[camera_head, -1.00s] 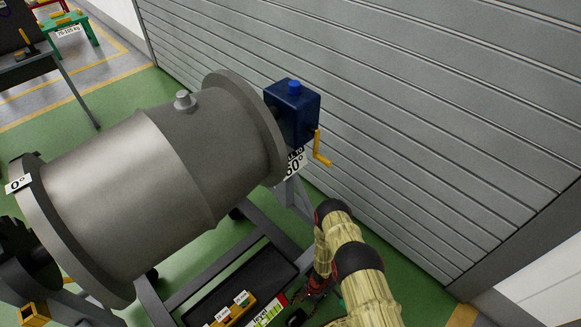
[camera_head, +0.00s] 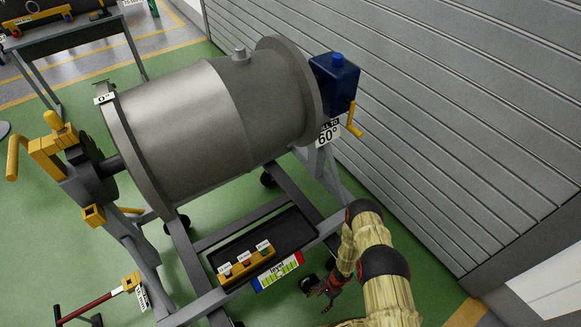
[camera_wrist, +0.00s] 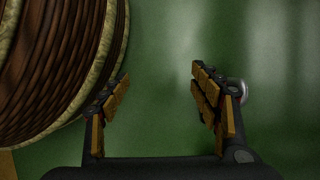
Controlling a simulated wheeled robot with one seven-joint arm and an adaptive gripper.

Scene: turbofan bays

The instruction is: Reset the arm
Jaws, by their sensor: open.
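My arm reaches down at the lower right of the head view, beside the stand that carries the grey turbofan casing (camera_head: 190,128). My gripper (camera_wrist: 160,88) shows in the wrist view with its two padded fingers apart and nothing between them. Green floor shows behind the fingers. A brown ribbed round surface with a pale rim fills the left of the wrist view; I cannot tell what it is. In the head view the gripper is small and dark near the arm's lower end, and its fingers are hard to make out.
A blue gearbox (camera_head: 335,82) with a yellow crank (camera_head: 354,122) sits at the casing's right end. A black tray (camera_head: 215,262) holds a yellow block with labels.

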